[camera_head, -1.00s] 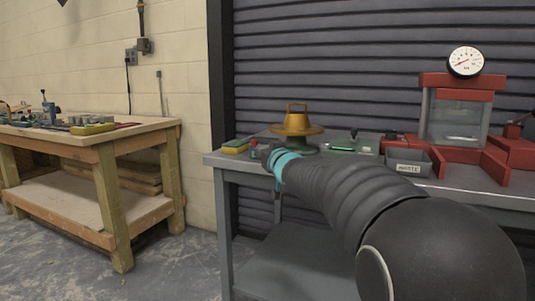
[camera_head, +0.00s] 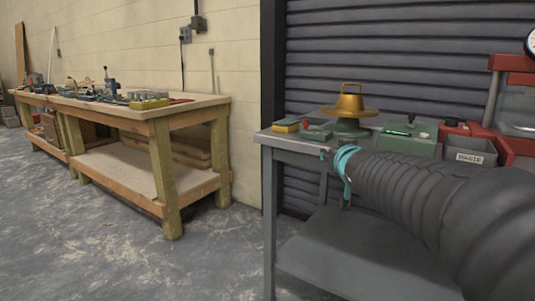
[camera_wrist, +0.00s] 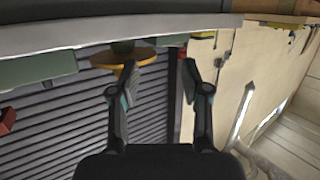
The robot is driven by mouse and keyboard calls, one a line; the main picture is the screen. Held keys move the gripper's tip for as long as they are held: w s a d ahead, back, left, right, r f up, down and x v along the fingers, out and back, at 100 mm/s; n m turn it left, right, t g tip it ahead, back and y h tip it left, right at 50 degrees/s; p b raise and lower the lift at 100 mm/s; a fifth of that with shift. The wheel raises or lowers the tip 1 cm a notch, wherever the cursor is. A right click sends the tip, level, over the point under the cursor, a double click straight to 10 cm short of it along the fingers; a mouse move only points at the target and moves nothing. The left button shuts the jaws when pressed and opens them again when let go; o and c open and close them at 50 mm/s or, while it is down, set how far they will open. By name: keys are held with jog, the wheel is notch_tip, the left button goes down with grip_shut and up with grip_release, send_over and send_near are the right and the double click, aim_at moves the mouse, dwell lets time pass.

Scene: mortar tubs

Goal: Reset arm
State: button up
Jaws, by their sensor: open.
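My gripper (camera_wrist: 160,84) is open and empty in the wrist view, its two fingers spread apart with nothing between them. In that view the scene looks upside down, with the grey table edge (camera_wrist: 120,32) across the top. In the head view my dark ribbed arm with a teal band reaches in from the right, over the front of the grey metal table (camera_head: 290,145). The gripper's fingers are not clear there. A brass bell-shaped piece (camera_head: 350,103) on a green base stands on the table behind the arm's end; it also shows in the wrist view (camera_wrist: 125,56).
A yellow and green sponge (camera_head: 286,126), a green box (camera_head: 408,138), a grey bin marked WASTE (camera_head: 468,157) and a red press frame (camera_head: 497,95) stand on the metal table. A wooden workbench (camera_head: 140,108) with tools is at left. Bare floor lies between.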

jog(key=s+a+f+g, duration=0.1)
jog(key=s+f+g, duration=0.2)
jog(key=s+f, duration=0.3)
jog(key=s+a+f+g, duration=0.1)
jog(key=s+f+g, duration=0.2)
jog(key=s+f, duration=0.4)
jog(key=s+a+f+g, duration=0.1)
jog(key=s+f+g, duration=0.2)
jog(key=s, duration=1.7)
notch_tip(320, 180, down, 3)
jog(key=shift+s+a+f+g+y+p, duration=0.15)
jog(key=shift+s+a+g+y+p, duration=0.1)
jog(key=shift+a+g+y+p, duration=0.15)
